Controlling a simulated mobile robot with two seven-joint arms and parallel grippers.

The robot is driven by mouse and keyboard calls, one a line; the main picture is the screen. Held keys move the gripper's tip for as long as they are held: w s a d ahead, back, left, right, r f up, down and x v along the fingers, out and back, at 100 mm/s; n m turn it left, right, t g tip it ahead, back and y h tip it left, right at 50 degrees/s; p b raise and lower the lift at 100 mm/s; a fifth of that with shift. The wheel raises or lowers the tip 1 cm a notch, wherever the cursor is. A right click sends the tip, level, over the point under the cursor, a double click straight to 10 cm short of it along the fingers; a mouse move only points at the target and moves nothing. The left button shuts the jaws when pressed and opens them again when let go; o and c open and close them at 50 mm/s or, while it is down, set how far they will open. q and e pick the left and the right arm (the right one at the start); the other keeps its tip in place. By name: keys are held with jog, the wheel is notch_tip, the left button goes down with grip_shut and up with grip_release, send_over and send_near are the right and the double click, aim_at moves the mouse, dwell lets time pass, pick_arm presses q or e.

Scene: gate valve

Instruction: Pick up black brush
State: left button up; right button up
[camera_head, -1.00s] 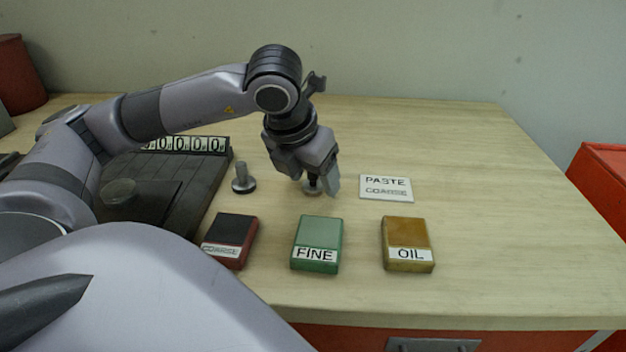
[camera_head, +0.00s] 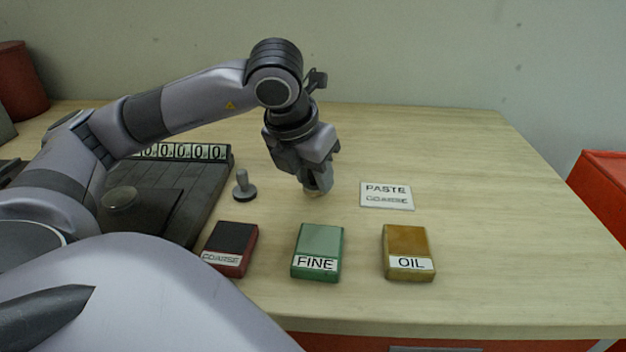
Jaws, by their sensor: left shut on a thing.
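My left gripper (camera_head: 318,184) points down at the middle of the table, behind the green block. It is shut on a small dark upright piece, which I take to be the black brush. The fingers hide most of it; only a small pale edge (camera_head: 315,194) shows below the fingertips, at or close to the tabletop. A similar grey piece with a round foot and an upright stem (camera_head: 244,187) stands to the left of the gripper. My right gripper is not in view.
A red block marked COARSE (camera_head: 231,249), a green block marked FINE (camera_head: 319,252) and a yellow block marked OIL (camera_head: 408,253) lie in front. A PASTE COARSE card (camera_head: 387,196) lies right. A dark plate (camera_head: 180,185) lies left. The table's right side is clear.

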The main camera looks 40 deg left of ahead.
pick_arm(q)
notch_tip(320, 180, up, 10)
jog(key=shift+d+f+p, duration=0.1)
jog(key=shift+p, duration=0.55)
notch_tip(320, 180, up, 8)
jog(key=p, duration=0.3)
jog(key=shift+r+p, duration=0.25)
jog(key=shift+p, duration=0.15)
jog(key=shift+o, duration=1.2)
jog(key=shift+c, duration=0.8)
jog(key=shift+f, duration=0.1)
